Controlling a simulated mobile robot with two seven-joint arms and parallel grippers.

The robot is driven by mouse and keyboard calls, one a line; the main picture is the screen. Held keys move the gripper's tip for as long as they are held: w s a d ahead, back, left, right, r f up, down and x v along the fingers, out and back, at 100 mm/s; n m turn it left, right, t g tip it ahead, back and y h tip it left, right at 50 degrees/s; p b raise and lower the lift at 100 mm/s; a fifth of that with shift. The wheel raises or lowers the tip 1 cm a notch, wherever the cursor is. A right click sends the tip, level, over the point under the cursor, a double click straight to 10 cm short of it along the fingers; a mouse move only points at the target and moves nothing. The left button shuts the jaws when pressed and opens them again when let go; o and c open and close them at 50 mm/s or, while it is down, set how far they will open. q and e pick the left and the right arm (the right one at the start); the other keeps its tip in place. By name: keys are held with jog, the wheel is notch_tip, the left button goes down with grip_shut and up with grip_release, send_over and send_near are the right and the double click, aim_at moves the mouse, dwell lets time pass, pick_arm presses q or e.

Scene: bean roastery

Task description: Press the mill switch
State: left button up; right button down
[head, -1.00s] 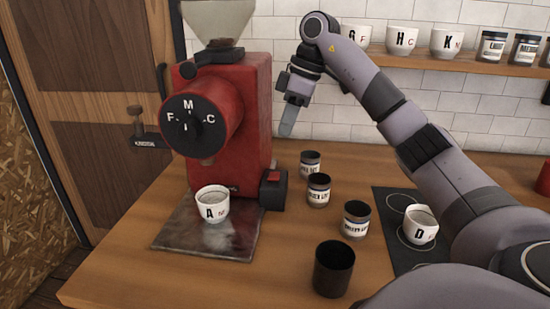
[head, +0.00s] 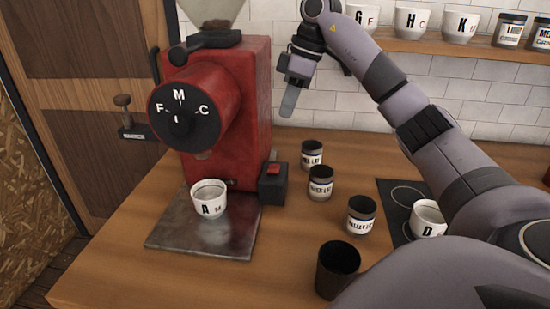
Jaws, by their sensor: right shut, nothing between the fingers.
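The red mill (head: 240,100) stands on the wooden counter, with a black dial (head: 186,122) marked F, M, C and I on its front. The mill switch (head: 274,170) is a red button on a black box (head: 273,188) at the mill's lower right side. A white cup marked A (head: 209,199) stands on the metal plate below the dial. My right gripper (head: 288,103) is shut and empty, pointing down. It appears above the switch and a little to its right in the picture, apart from it. My left gripper is not in view.
Several small labelled jars (head: 320,183) and a dark open cup (head: 337,269) stand right of the switch. A cup marked D (head: 428,219) sits on a dark mat (head: 394,190). A shelf (head: 440,47) with cups and jars hangs behind my right arm.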

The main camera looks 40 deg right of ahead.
aim_at(271, 172)
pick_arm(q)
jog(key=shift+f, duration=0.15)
pick_arm(e)
jog(key=x, duration=0.9)
jog(key=s+x, duration=0.1)
jog(key=x, duration=0.3)
jog(key=shift+s+d+f, duration=0.1)
jog(key=shift+d+f, duration=0.05)
jog(key=shift+f, duration=0.25)
